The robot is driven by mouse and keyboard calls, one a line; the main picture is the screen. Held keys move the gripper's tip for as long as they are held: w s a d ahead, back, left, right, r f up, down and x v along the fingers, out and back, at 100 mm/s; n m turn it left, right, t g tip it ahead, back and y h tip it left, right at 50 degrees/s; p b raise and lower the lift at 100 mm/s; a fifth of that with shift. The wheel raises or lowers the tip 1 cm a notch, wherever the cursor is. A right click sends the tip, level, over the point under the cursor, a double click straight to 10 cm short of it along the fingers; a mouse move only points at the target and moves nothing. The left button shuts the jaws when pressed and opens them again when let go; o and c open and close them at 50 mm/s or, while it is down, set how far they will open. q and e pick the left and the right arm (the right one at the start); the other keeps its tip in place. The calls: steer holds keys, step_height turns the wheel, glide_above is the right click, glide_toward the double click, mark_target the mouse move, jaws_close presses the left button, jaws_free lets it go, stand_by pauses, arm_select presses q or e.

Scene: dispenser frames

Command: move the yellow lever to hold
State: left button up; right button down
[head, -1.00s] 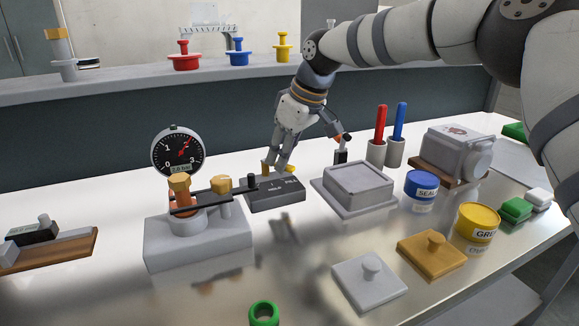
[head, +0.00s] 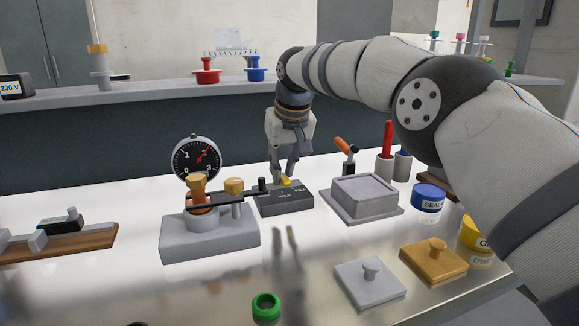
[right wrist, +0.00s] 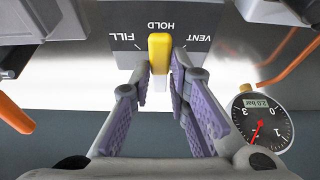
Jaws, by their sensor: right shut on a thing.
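The yellow lever (right wrist: 159,52) sits on a dark control box (head: 285,204) marked FILL, HOLD and VENT. In the right wrist view it stands straight, in line with the HOLD mark (right wrist: 160,25), between FILL and VENT. My right gripper (head: 283,179) reaches down from above behind the box. Its fingers (right wrist: 161,76) are shut on the yellow lever, one on each side. In the head view the lever (head: 286,182) is mostly hidden by the fingers. My left gripper is out of view.
A pressure gauge (head: 196,158) stands left of the box, above a grey block (head: 210,240) with a black bar. A grey lidded box (head: 362,196) and an orange-handled switch (head: 345,146) are on the right. A green ring (head: 266,306) lies in front.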

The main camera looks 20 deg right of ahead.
steer(key=shift+f, duration=0.2)
steer(key=c, duration=1.5)
jaws_free()
steer(key=shift+r, duration=0.1)
steer(key=v, duration=1.2)
steer(key=shift+s, duration=0.1)
